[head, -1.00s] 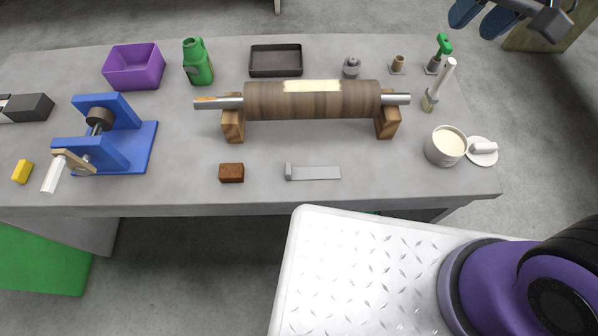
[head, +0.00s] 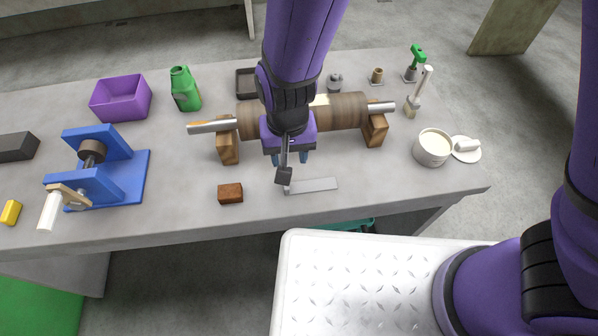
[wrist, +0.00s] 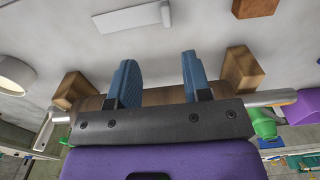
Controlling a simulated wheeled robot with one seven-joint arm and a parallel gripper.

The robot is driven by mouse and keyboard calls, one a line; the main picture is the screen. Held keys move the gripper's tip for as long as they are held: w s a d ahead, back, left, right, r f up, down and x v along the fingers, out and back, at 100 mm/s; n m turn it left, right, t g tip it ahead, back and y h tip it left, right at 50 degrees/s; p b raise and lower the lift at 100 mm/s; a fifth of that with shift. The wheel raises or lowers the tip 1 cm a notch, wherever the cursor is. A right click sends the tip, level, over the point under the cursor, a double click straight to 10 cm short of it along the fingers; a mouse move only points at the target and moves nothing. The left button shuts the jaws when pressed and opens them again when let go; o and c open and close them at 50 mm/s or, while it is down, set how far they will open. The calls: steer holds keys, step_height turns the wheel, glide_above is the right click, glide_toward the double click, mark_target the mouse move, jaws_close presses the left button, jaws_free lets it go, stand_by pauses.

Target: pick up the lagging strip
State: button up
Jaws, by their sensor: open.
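The lagging strip appears to be the flat light-grey strip (head: 315,185) lying on the table in front of the roller. Its raised left end is partly hidden behind my wrist in the head view. In the wrist view the strip (wrist: 128,19) lies at the upper left, raised end to the right. My gripper (head: 289,157) points down near the roller's front, behind the strip, and does not touch it. In the wrist view my gripper's blue fingers (wrist: 163,76) are apart with nothing between them.
A brown roller (head: 345,110) with a cream patch rests on wooden blocks (head: 228,148). A red-brown block (head: 230,193) lies left of the strip. A pot of cream paste (head: 432,148) stands right; a blue clamp stand (head: 127,178) stands left.

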mark_target(310, 184)
steer(key=f, duration=0.6)
steer(key=shift+s+a, duration=0.1)
steer(key=shift+a, duration=0.1)
steer(key=shift+a+f, duration=0.2)
steer(key=shift+f, duration=1.1)
steer(key=shift+a+f, duration=0.15)
steer(key=shift+f, duration=1.15)
jaws_close()
